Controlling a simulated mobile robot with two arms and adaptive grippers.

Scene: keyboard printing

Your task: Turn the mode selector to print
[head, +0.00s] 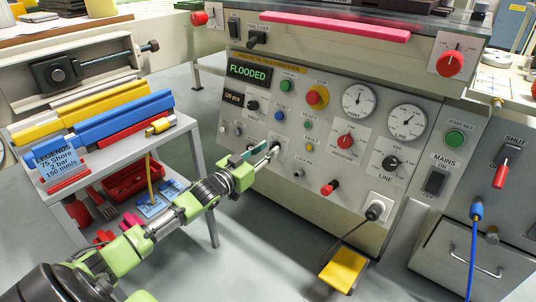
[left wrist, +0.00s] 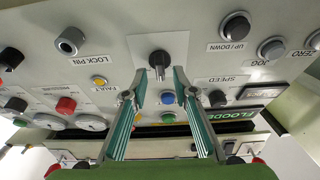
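The control panel (head: 318,190) stands ahead with many knobs and buttons. In the left wrist view, a black selector knob (left wrist: 159,61) on a pale plate is straight ahead; its label cannot be read, so I cannot confirm it is the mode selector. My left gripper (head: 268,152) is at the lower left of the panel in the head view and largely hides this knob. In the left wrist view, my left gripper (left wrist: 161,80) is open, with its fingertips apart on either side of the knob; contact cannot be told. My right gripper is not in view.
The speed knob (left wrist: 218,97) and the lock pin (left wrist: 70,40) flank the area. A red knob (head: 330,187) and a black plug (head: 376,210) stick out to the right. A grey cart (head: 190,150) with coloured bars stands at left. The display (head: 249,73) reads FLOODED.

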